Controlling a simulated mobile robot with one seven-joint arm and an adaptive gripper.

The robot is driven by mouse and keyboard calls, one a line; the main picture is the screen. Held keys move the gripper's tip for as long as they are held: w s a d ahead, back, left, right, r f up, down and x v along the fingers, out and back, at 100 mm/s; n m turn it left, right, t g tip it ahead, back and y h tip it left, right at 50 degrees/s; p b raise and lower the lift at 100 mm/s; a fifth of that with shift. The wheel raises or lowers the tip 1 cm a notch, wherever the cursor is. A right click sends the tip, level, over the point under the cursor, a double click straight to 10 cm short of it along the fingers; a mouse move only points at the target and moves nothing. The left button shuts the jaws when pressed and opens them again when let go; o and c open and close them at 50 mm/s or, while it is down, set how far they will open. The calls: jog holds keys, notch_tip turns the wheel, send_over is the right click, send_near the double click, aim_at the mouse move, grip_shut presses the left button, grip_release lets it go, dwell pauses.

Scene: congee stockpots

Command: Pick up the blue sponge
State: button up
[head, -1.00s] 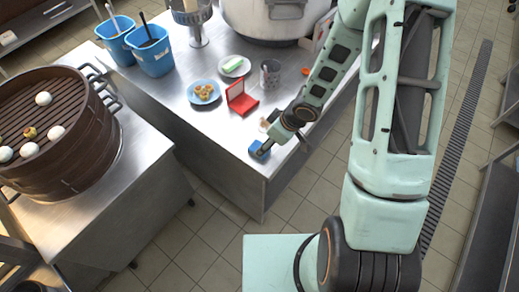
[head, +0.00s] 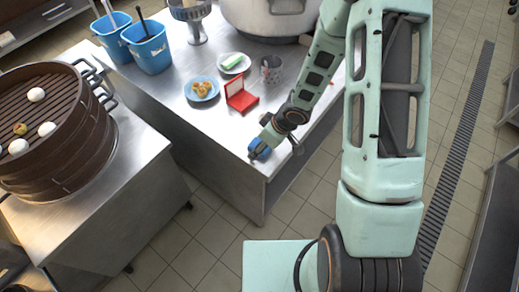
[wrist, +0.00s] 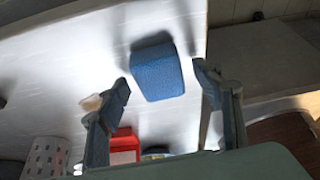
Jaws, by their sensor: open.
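The blue sponge (head: 258,152) lies at the near corner of the steel table, partly covered by my gripper in the head view. In the wrist view the sponge (wrist: 157,73) is a rounded blue block on the pale tabletop, near the table edge. My gripper (wrist: 164,83) is open, with one finger to each side of the sponge in the picture. The sponge appears just beyond the fingertips, and I see no clear contact. In the head view my gripper (head: 266,143) is low over that corner.
Behind the gripper are an open red box (head: 240,97), a blue plate of food (head: 202,97), a cup (head: 271,69) and a white plate with a green item (head: 234,64). Blue buckets (head: 146,50) and a large pot (head: 270,18) stand farther back. A steamer (head: 65,145) is left.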

jog(key=c, duration=1.1)
jog(key=shift+c, duration=0.2)
jog(key=shift+r, duration=0.1)
